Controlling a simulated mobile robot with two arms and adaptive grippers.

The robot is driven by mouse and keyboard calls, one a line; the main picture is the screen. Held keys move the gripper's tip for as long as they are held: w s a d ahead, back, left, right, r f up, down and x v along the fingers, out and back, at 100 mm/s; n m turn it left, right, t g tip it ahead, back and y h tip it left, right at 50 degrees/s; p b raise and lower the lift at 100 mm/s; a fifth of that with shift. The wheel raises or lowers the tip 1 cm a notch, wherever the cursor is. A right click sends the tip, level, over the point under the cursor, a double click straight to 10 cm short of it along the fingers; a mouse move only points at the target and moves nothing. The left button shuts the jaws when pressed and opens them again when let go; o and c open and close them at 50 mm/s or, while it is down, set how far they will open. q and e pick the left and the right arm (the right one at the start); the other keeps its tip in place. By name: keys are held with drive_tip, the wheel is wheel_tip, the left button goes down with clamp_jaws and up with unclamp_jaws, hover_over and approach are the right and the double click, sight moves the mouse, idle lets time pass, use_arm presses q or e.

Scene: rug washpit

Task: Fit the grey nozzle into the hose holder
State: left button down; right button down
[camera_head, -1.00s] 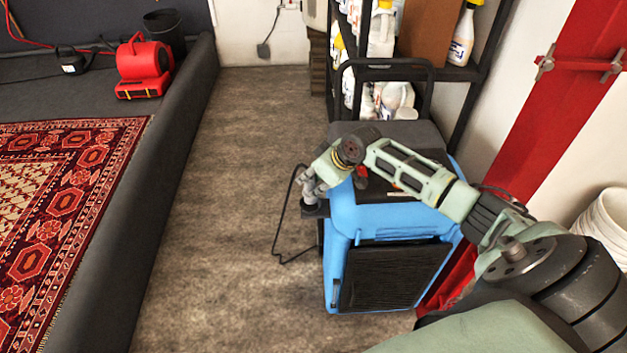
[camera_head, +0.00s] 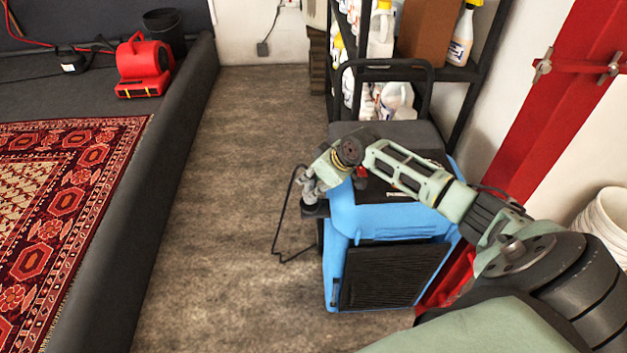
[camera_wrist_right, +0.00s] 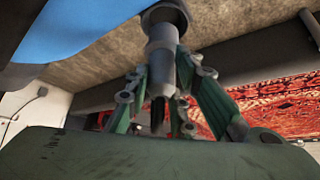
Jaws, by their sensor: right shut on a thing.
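The grey nozzle (camera_wrist_right: 161,58) is a short stepped cylinder between the fingers of my right gripper (camera_head: 313,186). In the right wrist view the gripper (camera_wrist_right: 170,78) is shut on it. In the head view the nozzle (camera_head: 310,198) points down at the black hose holder (camera_head: 318,210), which juts from the left side of the blue machine (camera_head: 342,225). The nozzle's far end meets a dark round rim (camera_wrist_right: 166,14) in the wrist view. I cannot tell how deep it sits in the holder. My left gripper is not in view.
A thin black cable (camera_head: 277,235) loops down beside the machine. A shelf with bottles (camera_head: 381,35) stands behind it, and a red post (camera_head: 560,90) is at the right. The floor (camera_head: 220,200) to the left is clear up to the dark kerb (camera_head: 150,200).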

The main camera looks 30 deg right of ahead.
drive_tip(key=shift+f+b, duration=1)
drive_tip(key=shift+f, duration=0.9)
drive_tip(key=c, duration=1.4)
unclamp_jaws()
drive_tip(key=shift+r, duration=0.1)
drive_tip(key=shift+c, duration=0.2)
drive_tip(key=shift+d, duration=0.1)
drive_tip(key=v, duration=1.2)
